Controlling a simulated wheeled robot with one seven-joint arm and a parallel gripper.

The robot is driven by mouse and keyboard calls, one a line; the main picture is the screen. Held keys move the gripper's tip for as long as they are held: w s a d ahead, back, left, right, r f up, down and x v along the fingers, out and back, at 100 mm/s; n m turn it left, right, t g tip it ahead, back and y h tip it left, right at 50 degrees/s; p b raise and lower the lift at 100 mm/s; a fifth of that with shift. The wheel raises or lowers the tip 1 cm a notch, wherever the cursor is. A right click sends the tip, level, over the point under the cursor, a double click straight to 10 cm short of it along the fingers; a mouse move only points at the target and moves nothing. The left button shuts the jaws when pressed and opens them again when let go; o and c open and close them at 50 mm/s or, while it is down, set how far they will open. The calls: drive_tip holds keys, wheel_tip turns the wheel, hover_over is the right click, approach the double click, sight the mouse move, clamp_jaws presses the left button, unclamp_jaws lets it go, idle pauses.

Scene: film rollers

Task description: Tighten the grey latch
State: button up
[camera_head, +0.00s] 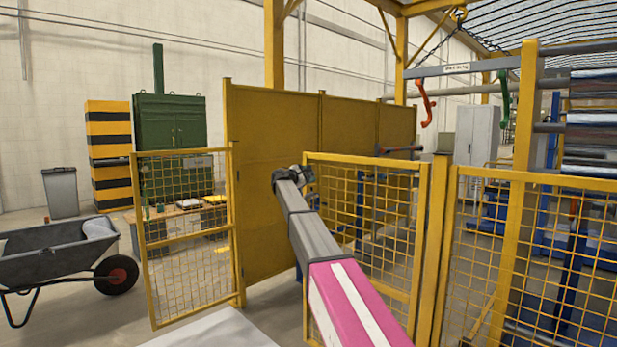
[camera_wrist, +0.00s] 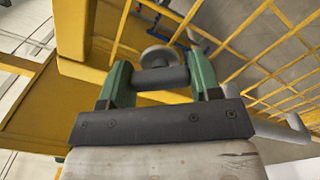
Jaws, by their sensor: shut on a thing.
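In the wrist view, my gripper (camera_wrist: 160,72) has two green fingers, one on each side of a dark grey cylindrical piece, which I take to be the grey latch (camera_wrist: 160,79). The fingers are shut on it. A round grey disc (camera_wrist: 157,56) shows just beyond the cylinder, close to the yellow frame. In the head view, my gripper (camera_head: 303,174) is small and partly hidden by my own arm, at the upper left corner of a yellow mesh panel (camera_head: 372,167). I cannot make out the latch clearly there.
An open yellow mesh gate (camera_head: 190,237) stands to the left, beside a solid yellow panel (camera_head: 262,165). A grey wheelbarrow (camera_head: 52,253) is at the far left. More yellow mesh fence (camera_head: 545,255) closes off the right. Some floor is free between gate and mesh panel.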

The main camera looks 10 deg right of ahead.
drive_tip(key=m, duration=0.6)
drive_tip(key=shift+m, duration=0.4)
idle(0.4)
drive_tip(key=o, duration=0.9)
drive_tip(key=v, duration=1.1)
